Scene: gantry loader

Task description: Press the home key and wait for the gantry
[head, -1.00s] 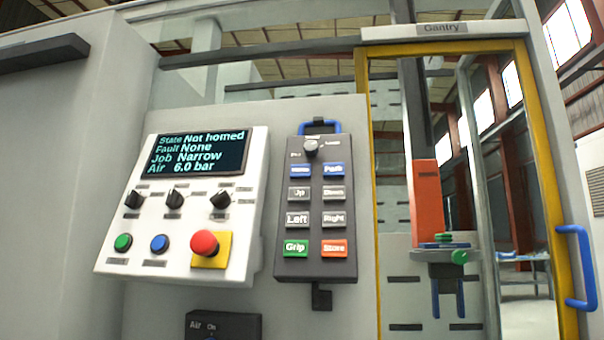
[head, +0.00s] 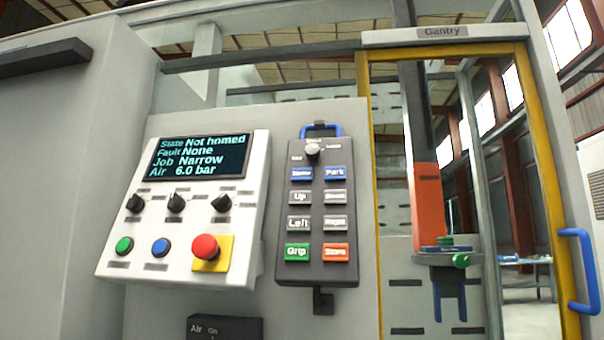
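The dark pendant (head: 317,264) hangs on the cell wall, with a knob (head: 313,149) at its top and two columns of keys. The blue top-left key (head: 301,174) has a blurred label, perhaps Home; the blue Park key (head: 335,173) is beside it. The screen (head: 199,156) on the white panel reads State Not homed, Fault None, Job Narrow, Air 6.0 bar. The gantry (head: 429,205), with an orange section and a blue two-finger gripper below, hangs behind the yellow-framed door. Neither of my grippers is in view.
The white panel (head: 120,253) has several black knobs, a green button (head: 124,245), a blue button (head: 160,247) and a red mushroom button (head: 205,247) on yellow. An air box (head: 225,327) sits below. The door has a blue handle (head: 579,270).

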